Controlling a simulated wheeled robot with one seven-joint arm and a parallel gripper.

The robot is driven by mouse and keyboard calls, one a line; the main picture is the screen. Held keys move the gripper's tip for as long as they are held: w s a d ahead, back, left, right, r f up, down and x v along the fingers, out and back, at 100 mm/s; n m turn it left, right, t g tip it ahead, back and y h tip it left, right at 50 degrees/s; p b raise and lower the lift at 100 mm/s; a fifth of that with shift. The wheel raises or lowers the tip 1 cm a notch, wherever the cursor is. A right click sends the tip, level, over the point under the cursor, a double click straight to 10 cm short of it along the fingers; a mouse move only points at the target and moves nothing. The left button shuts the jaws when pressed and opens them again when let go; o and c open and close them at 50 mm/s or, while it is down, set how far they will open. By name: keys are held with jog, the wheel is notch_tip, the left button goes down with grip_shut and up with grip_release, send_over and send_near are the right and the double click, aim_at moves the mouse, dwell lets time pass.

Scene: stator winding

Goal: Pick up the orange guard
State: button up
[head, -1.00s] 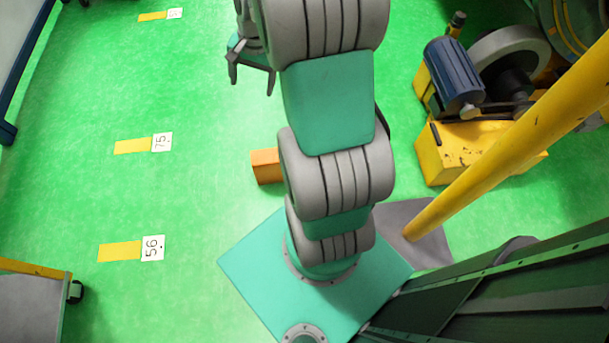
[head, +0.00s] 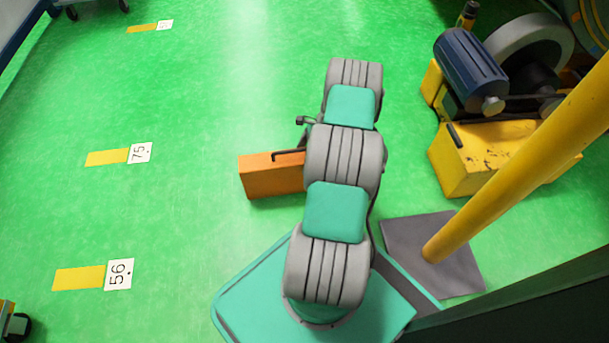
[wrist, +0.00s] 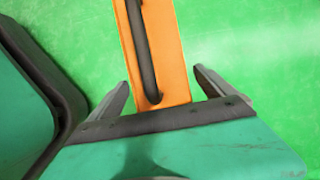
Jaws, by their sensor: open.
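The orange guard (head: 268,178) is a box-like block with a dark handle on its top, standing on the green floor just left of my arm. My arm hides its right end in the head view. In the wrist view the guard (wrist: 177,50) runs up from between the fingers, with its dark bar handle (wrist: 143,50) along it. My gripper (wrist: 165,84) is open, one finger on each side of the guard's near end. I cannot tell whether the fingers touch it. In the head view my gripper is mostly hidden behind my arm.
A yellow pole (head: 510,165) on a dark floor plate (head: 455,275) stands to the right. A yellow machine base (head: 475,165) with a blue motor (head: 470,70) is at the upper right. Floor markers "75" (head: 140,152) and "56" (head: 118,274) lie left. The floor left of the guard is clear.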

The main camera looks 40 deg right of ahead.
jog(key=shift+w+a+f, duration=0.15)
jog(key=shift+f, duration=0.35)
jog(key=shift+r, duration=0.1)
jog(key=shift+r, duration=0.1)
jog(key=c, duration=1.8)
